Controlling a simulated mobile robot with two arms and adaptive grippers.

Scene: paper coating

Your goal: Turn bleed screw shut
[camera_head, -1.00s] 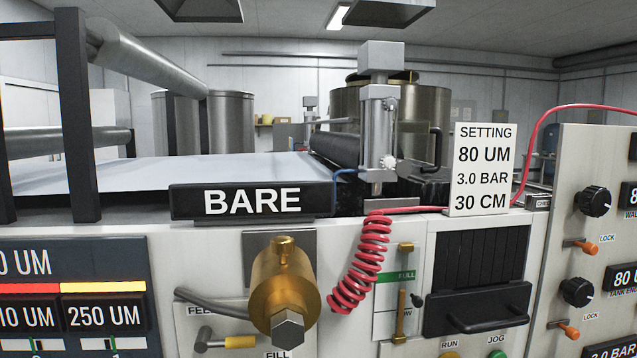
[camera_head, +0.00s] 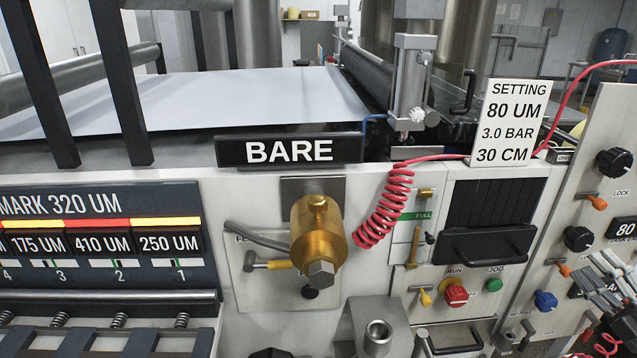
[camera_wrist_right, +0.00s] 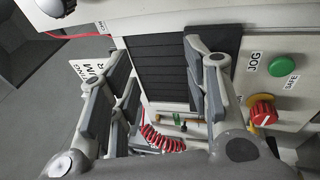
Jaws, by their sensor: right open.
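A brass cylinder fitting (camera_head: 318,235) sticks out from the machine's front panel below the BARE sign. A small brass screw-like piece (camera_head: 318,203) stands on its top, and a grey hex head (camera_head: 321,273) is on its front end. I cannot tell which of them is the bleed screw. My right gripper (camera_head: 606,276) is at the right edge of the head view, well to the right of the fitting and apart from it. In the right wrist view the right gripper (camera_wrist_right: 155,88) is open and empty, in front of the panel. My left gripper is not in view.
A red coiled hose (camera_head: 385,210) hangs right of the fitting. A small lever with a yellow grip (camera_head: 270,265) is to its left. A black handle (camera_head: 485,246), a red RUN knob (camera_head: 455,293) and a green JOG button (camera_head: 495,285) lie between fitting and gripper. A metal block (camera_head: 377,330) is below.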

